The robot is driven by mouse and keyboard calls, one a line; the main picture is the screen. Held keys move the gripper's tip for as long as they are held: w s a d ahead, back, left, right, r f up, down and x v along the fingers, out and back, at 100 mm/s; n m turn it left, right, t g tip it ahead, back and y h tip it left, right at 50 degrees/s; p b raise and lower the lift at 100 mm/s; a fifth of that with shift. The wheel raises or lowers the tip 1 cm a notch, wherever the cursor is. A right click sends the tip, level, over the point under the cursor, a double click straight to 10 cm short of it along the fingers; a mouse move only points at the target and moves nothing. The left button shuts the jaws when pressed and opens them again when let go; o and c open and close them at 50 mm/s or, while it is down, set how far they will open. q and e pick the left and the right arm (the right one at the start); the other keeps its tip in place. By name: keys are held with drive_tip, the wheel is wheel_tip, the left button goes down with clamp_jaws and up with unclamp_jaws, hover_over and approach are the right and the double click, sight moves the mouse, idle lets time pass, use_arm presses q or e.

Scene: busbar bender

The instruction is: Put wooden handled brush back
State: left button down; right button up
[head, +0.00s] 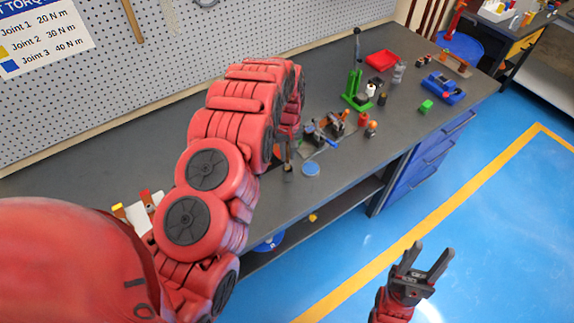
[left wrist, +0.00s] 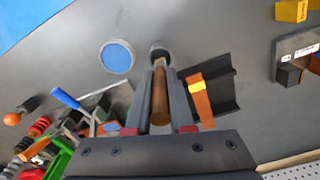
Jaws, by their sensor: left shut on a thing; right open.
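The wooden handled brush (left wrist: 160,98) lies between the fingers of my left gripper (left wrist: 160,85) in the left wrist view. Its brown handle points back toward the palm, and its dark round end (left wrist: 159,53) shows just beyond the fingertips. The gripper is shut on it, over the grey bench top. In the head view my red left arm hides most of this gripper (head: 284,150), and the brush is hard to make out. My right gripper (head: 427,262) is open and empty above the blue floor, off the bench.
A blue disc (head: 311,168) lies by the left gripper; it also shows in the left wrist view (left wrist: 117,57). A black angled holder (left wrist: 222,88) and an orange-yellow piece (left wrist: 199,98) are close beside the brush. Tools and a green press (head: 355,90) stand further along the bench (head: 420,125).

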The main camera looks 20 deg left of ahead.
sight(288, 164)
use_arm(q)
drive_tip(key=shift+s+d+f+p, duration=0.1)
drive_tip(key=shift+s+f+p, duration=0.2)
drive_tip(key=shift+f+p, duration=0.15)
drive_tip(key=shift+w+f+p, duration=0.1)
drive_tip(key=shift+f+p, duration=0.3)
drive_tip(key=shift+f, duration=1)
drive_tip(key=shift+f, duration=0.1)
drive_tip(key=c, duration=0.8)
unclamp_jaws()
